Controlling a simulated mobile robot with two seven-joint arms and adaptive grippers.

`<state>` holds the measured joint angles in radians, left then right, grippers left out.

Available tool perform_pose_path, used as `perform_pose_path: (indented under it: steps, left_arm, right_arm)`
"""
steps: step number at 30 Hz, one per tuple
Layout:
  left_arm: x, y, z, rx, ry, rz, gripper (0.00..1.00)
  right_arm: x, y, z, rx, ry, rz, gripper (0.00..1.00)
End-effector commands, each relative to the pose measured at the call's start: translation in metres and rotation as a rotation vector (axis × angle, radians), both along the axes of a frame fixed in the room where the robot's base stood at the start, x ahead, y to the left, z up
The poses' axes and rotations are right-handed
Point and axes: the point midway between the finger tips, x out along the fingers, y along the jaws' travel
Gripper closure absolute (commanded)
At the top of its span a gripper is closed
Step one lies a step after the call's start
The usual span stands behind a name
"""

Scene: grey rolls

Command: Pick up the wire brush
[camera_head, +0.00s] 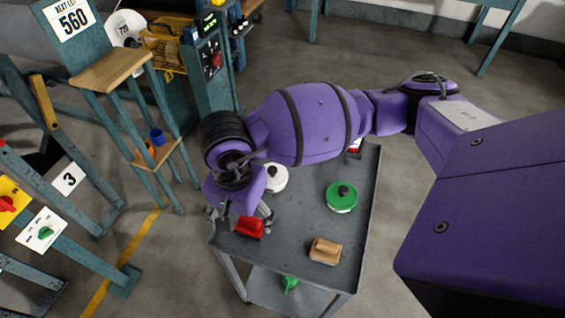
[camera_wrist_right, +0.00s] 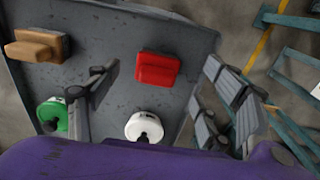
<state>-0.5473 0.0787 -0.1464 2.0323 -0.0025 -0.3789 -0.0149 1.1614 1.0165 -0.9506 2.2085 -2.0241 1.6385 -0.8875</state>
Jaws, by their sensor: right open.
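A tan, wooden-looking block with a grip on top, which looks like the wire brush (camera_head: 325,250), lies near the front right of the grey cart top (camera_head: 300,215). It also shows at the upper left of the right wrist view (camera_wrist_right: 37,45); its bristles cannot be made out. My right gripper (camera_head: 240,215) is open over the left side of the cart. In the wrist view its fingers (camera_wrist_right: 160,72) stand apart, with a red block (camera_wrist_right: 157,69) between them in the picture; the brush is outside them, to the left. Contact with the red block cannot be told. My left gripper is not in view.
A white round lid-like thing (camera_head: 276,178) and a green one (camera_head: 342,197) lie on the cart. A red-and-white item (camera_head: 354,147) is partly hidden behind my right arm. A green item (camera_head: 290,284) is on the lower shelf. Teal stands (camera_head: 125,265) are left of the cart.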

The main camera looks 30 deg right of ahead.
Motion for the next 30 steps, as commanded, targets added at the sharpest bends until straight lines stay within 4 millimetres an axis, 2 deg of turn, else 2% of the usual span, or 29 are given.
perform_pose_path:
  steps: [9,12,16,22,30]
  left_arm:
    - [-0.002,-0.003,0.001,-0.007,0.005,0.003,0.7]
    - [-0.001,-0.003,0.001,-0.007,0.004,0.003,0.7]
    - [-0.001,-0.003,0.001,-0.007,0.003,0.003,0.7]
    - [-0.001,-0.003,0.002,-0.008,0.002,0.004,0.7]
    - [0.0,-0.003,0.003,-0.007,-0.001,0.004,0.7]
  right_arm:
    - [0.009,-0.013,-0.04,0.0,0.003,-0.005,0.27]
    - [0.009,-0.011,-0.054,0.003,0.002,-0.004,0.27]
    - [0.01,-0.011,-0.061,0.003,0.0,-0.003,0.27]
    - [0.01,-0.011,-0.061,0.003,0.0,-0.003,0.27]
    - [0.01,-0.011,-0.061,0.003,-0.001,-0.003,0.62]
